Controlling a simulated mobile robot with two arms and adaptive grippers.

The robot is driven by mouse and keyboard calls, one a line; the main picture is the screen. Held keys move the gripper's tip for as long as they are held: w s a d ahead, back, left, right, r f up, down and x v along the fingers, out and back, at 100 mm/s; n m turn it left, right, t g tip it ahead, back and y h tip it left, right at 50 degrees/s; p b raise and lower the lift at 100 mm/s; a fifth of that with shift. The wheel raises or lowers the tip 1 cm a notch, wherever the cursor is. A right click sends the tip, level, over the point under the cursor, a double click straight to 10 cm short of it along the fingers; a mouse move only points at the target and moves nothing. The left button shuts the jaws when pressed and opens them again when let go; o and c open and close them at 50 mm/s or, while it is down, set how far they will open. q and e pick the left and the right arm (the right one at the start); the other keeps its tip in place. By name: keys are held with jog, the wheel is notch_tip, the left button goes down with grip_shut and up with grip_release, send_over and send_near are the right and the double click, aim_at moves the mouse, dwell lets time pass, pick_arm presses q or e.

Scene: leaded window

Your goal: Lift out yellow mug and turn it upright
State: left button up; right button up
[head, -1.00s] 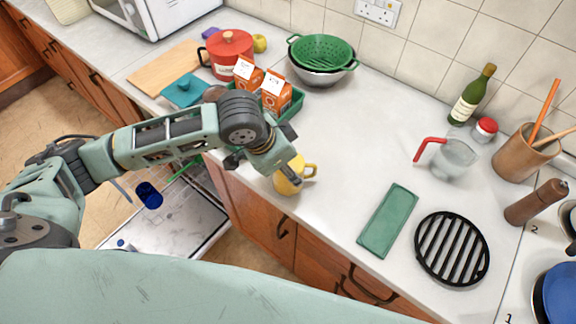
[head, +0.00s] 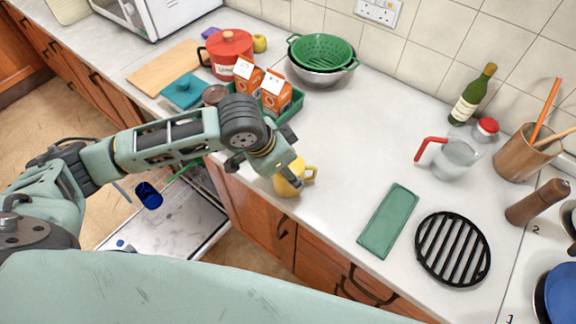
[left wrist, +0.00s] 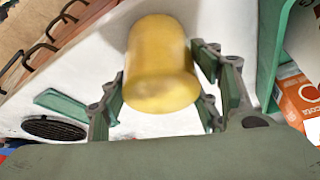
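The yellow mug (head: 286,182) stands on the worktop close to its front edge, its handle pointing right in the head view. My left gripper (head: 268,168) is just beside and above it, partly covering its upper side. In the left wrist view the mug (left wrist: 161,68) shows as a plain yellow cylinder between the spread fingers of the left gripper (left wrist: 160,100). The fingers look open, with small gaps to the mug. I see no mouth opening, so I cannot tell which end is up. My right gripper is not in view.
A green tray (head: 292,110) with orange cartons (head: 275,92) stands behind the arm. A flat green slab (head: 388,220) and a black grille (head: 452,248) lie to the right. The middle worktop is clear.

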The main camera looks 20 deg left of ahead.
pick_arm(q)
jog(key=o, duration=0.5)
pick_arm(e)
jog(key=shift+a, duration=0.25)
pick_arm(q)
jog(key=shift+r, duration=0.15)
jog(key=shift+s+a+r, duration=0.1)
jog(key=shift+a+r, duration=0.05)
jog(key=shift+r, duration=0.2)
jog(key=v, duration=1.1)
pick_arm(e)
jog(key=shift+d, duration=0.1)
